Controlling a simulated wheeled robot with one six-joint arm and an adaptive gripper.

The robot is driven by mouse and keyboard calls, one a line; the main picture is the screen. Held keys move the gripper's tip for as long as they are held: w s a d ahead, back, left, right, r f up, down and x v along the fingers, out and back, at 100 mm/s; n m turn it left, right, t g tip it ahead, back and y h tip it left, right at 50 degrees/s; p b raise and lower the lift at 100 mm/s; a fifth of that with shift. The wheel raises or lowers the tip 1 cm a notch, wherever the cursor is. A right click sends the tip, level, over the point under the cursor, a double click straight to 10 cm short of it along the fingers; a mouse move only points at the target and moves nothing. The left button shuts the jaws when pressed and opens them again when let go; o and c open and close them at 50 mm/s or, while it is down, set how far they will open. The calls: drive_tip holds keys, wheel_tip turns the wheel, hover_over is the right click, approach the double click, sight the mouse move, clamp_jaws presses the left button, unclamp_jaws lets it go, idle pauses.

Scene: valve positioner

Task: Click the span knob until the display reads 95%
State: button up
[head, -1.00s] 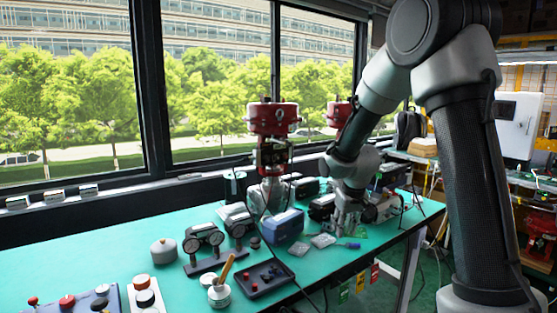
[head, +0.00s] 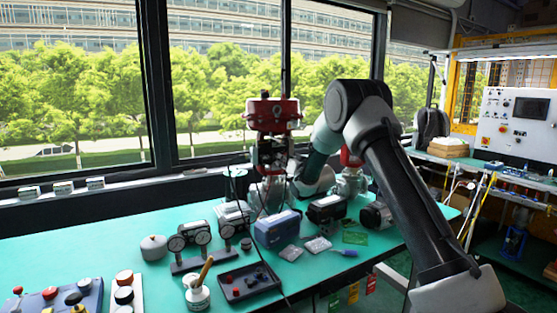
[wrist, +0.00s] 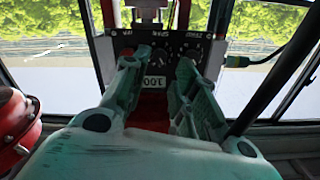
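The valve positioner (head: 270,153) sits on the valve below a red actuator (head: 272,115) in the head view. In the wrist view its dark panel (wrist: 172,40) faces me, with a row of round knobs and small labels that look upside down. The span knob (wrist: 160,51) appears to be near the middle of the row. A small white display (wrist: 155,83) below seems to read 100, upside down. My gripper (wrist: 158,66) is open and empty, its two fingers apart in front of the panel. Whether a fingertip touches a knob cannot be told.
A red rounded part (wrist: 18,130) is close on the left in the wrist view, and a dark cable (wrist: 270,85) runs on the right.

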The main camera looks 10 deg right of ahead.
sight(275, 156)
drive_tip(key=x, duration=0.5)
drive_tip(key=shift+w+a, duration=0.1)
drive_tip(key=shift+w, duration=0.15)
clamp_jaws()
